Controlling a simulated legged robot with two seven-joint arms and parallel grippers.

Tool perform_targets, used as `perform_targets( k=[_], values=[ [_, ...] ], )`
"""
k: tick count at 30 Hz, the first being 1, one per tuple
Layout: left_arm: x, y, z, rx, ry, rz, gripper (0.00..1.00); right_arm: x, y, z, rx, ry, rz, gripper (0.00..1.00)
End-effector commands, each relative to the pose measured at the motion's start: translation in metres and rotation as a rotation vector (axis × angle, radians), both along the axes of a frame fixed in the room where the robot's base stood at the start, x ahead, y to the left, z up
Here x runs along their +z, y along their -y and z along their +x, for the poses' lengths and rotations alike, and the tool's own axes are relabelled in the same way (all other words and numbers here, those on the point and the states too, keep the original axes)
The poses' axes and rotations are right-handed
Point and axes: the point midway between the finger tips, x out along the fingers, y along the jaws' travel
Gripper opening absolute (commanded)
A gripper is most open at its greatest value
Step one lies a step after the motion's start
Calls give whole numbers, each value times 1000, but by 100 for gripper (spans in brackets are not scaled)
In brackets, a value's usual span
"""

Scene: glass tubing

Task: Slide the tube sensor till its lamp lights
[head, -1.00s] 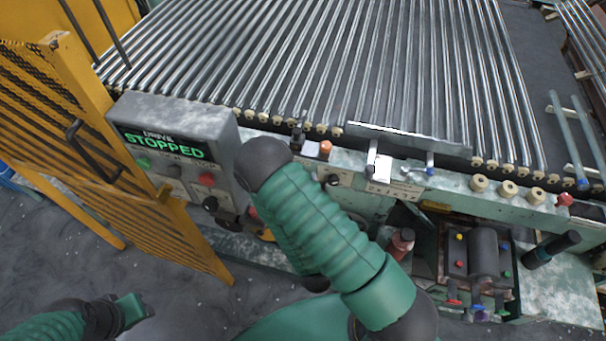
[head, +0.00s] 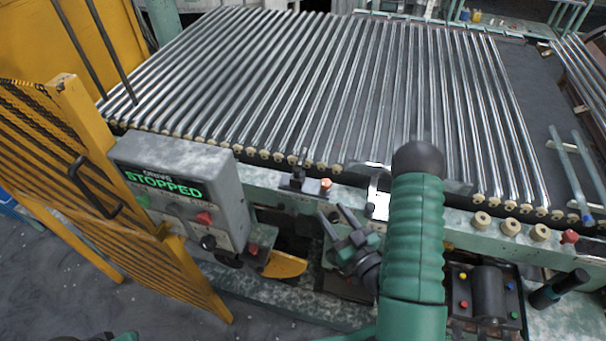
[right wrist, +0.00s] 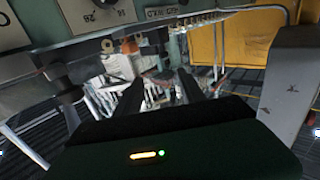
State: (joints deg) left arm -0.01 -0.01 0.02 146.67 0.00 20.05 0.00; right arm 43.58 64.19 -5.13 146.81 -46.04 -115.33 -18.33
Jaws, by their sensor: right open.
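Two small fittings sit on the rail in front of the tubes: a black upright bracket (head: 298,172) with an orange-capped post (head: 326,187) beside it, and a piece with a white plate (head: 380,204) further right, partly behind my right arm. I cannot tell which is the tube sensor, and no lit lamp is clear on either. My right gripper (head: 334,213) is open and empty, just in front of and below the rail, apart from both fittings. In the right wrist view its two dark fingers (right wrist: 160,88) are spread with nothing between them. My left gripper is not clearly shown.
A grey drive box (head: 180,185) reading STOPPED stands left of the gripper, beside a yellow mesh gate (head: 95,190). Glass tubes (head: 300,80) lie in rows behind the rail. Cream rollers (head: 510,227) and a red knob (head: 569,237) are at the right.

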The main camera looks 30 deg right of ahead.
Motion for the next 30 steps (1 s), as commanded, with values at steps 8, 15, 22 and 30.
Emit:
perform_targets(
  k=[8,15,22,30],
  values=[
    [-31,-1,0,1,0,0,36,-4,-1,32,15,16,-7,47],
    [-43,-1,0,1,-1,0,36,6,5,80,14,13,-1,47],
    [-33,0,0,0,0,0,36,5,10,138,13,11,0,47],
    [-31,0,0,1,0,0,36,3,12,166,10,9,0,47]
  ],
)
